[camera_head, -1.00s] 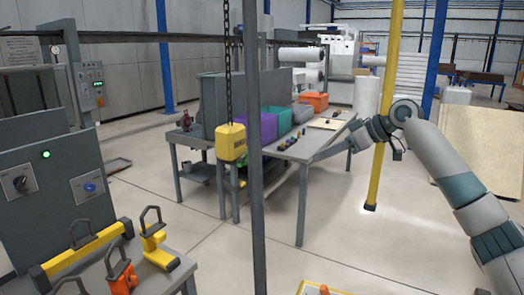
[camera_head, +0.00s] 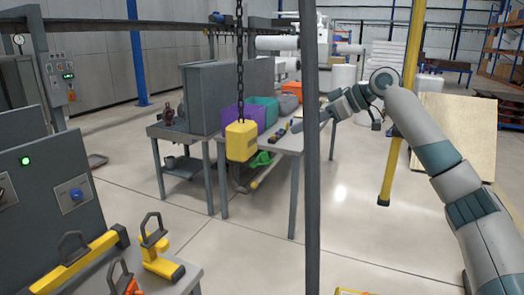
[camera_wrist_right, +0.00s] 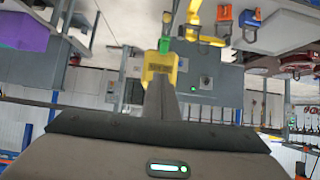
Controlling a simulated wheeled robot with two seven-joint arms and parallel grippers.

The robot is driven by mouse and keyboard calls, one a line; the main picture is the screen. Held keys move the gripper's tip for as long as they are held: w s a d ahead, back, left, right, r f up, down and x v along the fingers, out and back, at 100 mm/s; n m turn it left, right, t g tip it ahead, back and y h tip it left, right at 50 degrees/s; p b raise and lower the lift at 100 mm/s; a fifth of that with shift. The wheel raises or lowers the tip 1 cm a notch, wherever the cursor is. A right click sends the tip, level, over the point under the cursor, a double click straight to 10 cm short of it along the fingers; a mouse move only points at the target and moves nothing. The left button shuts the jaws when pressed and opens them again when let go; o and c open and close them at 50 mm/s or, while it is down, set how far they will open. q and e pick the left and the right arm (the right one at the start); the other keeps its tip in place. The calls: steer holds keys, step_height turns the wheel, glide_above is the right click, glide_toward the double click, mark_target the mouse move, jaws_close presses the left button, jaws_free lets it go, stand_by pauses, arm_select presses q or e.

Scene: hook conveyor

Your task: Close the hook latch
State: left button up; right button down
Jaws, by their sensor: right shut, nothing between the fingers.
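A yellow hook block (camera_head: 241,141) hangs upright on a dark chain (camera_head: 239,55) left of centre in the head view. In the right wrist view, which is upside down, the yellow block (camera_wrist_right: 160,65) is just beyond my fingers, with a green part (camera_wrist_right: 165,45) at its hook end. I cannot tell the latch's position. My right gripper (camera_head: 327,113) reaches in from the right and is partly hidden by the grey pole. Its dark fingers (camera_wrist_right: 162,98) are shut and empty in the wrist view. My left gripper is not in view.
A grey pole (camera_head: 312,200) stands close in front of me. Behind the block is a bench with a purple bin (camera_head: 240,110) and a teal bin (camera_head: 264,108). Yellow lifting tools (camera_head: 156,250) stand at lower left. A yellow post (camera_head: 390,175) stands behind my right arm.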

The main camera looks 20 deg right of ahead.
steer(key=p, duration=0.6)
glide_toward(261, 158)
steer(key=w+a+f, duration=0.1)
steer(key=w+f, duration=0.2)
steer(key=shift+w+a, duration=0.1)
steer(key=shift+w, duration=0.1)
stand_by(0.5)
steer(key=shift+f, duration=0.1)
